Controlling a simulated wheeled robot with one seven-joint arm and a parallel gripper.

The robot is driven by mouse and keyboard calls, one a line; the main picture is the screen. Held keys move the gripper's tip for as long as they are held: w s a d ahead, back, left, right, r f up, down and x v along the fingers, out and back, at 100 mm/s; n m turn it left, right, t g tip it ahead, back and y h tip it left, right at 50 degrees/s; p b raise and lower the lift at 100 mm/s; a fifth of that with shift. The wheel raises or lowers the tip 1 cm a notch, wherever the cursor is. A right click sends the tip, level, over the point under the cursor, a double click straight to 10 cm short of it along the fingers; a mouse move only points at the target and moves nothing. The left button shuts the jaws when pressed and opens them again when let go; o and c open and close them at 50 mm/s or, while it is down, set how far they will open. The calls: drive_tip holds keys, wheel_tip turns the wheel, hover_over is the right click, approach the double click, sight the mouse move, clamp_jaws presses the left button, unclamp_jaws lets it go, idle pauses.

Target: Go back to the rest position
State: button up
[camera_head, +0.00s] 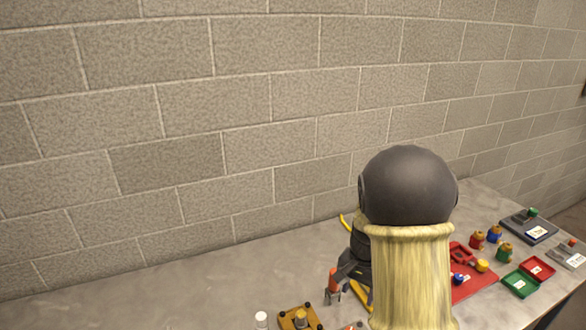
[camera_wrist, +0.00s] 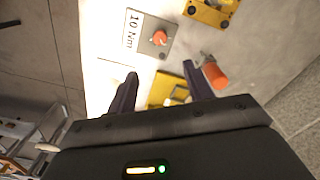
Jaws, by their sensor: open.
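In the wrist view my gripper (camera_wrist: 160,70) is open, its two dark fingers apart with nothing held between them. Behind the fingers lie a grey plate with a "10 Nm" label (camera_wrist: 135,30) and an orange-red knob (camera_wrist: 160,38), and part of a yellow object (camera_wrist: 168,92). An orange-red cylinder (camera_wrist: 215,76) with a metal end shows just beyond the right finger, not between the fingers. In the head view my arm stands over the bench (camera_head: 200,290) and hides part of it. The fingers cannot be made out clearly there.
Right of my arm are a red tray (camera_head: 490,279), a green tray (camera_head: 520,285), small coloured jars (camera_head: 504,252) and a dark labelled device (camera_head: 527,228). A yellow fixture (camera_head: 288,322) and a white cylinder (camera_head: 261,319) are at the front. The bench's left is clear; a block wall (camera_head: 200,130) stands behind.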

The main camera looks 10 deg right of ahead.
drive_tip(key=s+a+r+n+t, duration=0.1)
drive_tip(key=s+a+r+n, duration=0.1)
drive_tip(key=s, duration=0.4)
drive_tip(key=s+a+r+n+t, duration=0.1)
drive_tip(key=s+a+r+n, duration=0.2)
drive_tip(key=s+a+n, duration=0.2)
drive_tip(key=shift+s+n+t, duration=0.3)
drive_tip(key=shift+s+n, duration=0.45)
drive_tip(key=shift+n, duration=0.05)
